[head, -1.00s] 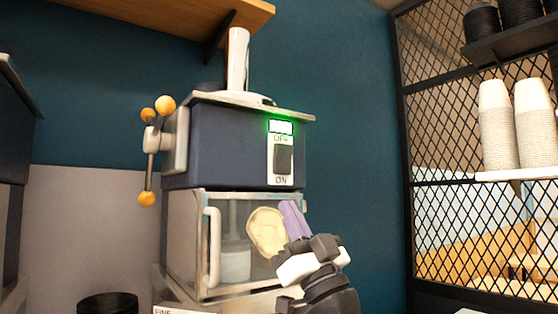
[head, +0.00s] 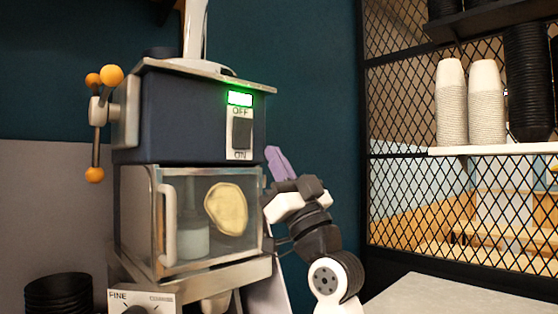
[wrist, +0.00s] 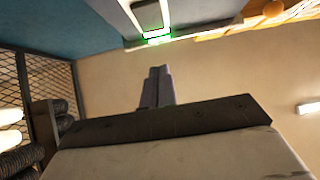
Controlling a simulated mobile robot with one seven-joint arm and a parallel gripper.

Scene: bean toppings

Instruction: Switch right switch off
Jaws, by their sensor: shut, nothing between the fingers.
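The switch (head: 242,133) is a dark rocker on a white plate on the front of the blue machine (head: 185,112). The plate reads OFF above the rocker and ON below it. A small panel above the switch glows green (head: 239,99); the green glow also shows at the top of the wrist view (wrist: 156,38). My gripper (head: 277,160) has purple fingers and is shut and empty. In the head view it stands right of and below the switch, beside the machine's clear-fronted box, apart from the switch. In the wrist view its closed fingers (wrist: 157,88) point up toward the green light.
A clear-fronted box (head: 210,220) with a pale round thing sits under the blue body. A lever with orange knobs (head: 98,120) is at the left. Black bowls (head: 58,293) are at lower left. Stacked cups (head: 487,105) stand on a shelf by the mesh at right.

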